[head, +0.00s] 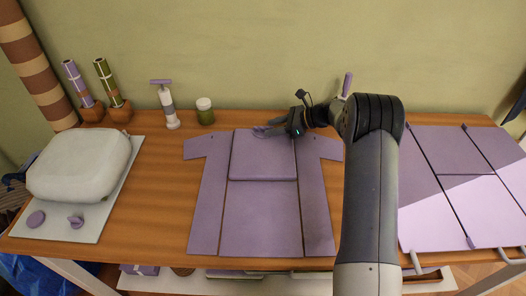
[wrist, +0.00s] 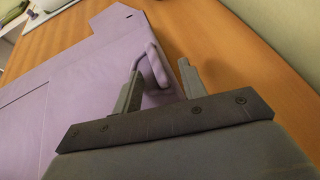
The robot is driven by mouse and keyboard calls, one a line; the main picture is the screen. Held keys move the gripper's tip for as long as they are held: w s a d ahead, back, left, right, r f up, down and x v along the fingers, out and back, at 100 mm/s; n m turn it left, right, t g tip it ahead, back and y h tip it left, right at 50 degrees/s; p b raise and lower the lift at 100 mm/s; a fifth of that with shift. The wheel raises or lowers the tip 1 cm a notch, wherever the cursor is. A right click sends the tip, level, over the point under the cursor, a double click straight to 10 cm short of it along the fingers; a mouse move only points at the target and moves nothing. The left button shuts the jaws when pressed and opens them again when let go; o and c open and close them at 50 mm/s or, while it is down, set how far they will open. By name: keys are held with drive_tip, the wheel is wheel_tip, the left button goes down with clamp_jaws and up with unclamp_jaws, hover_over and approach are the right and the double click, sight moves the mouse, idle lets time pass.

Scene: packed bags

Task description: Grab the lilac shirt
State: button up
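The lilac shirt (head: 262,215) lies flat on the wooden table, with its sleeves spread and a squarish folded-looking panel at its upper middle. It fills the left of the wrist view (wrist: 75,80). A raised lilac loop (wrist: 154,64) stands at the shirt's top edge. My gripper (head: 268,130) is over that top edge, low and tilted. In the wrist view my gripper (wrist: 160,82) is open, its two grey fingers apart, with the loop between them, closer to the left finger. I cannot tell whether that finger touches it.
A lilac and purple hinged board (head: 455,185) with handles lies to the right. A pale rounded bag (head: 80,165) rests on a light board at the left. A pump bottle (head: 167,108), a green jar (head: 205,112) and two rolls in holders stand at the back, near the wall.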

drive_tip(key=shift+c, duration=0.4)
clamp_jaws()
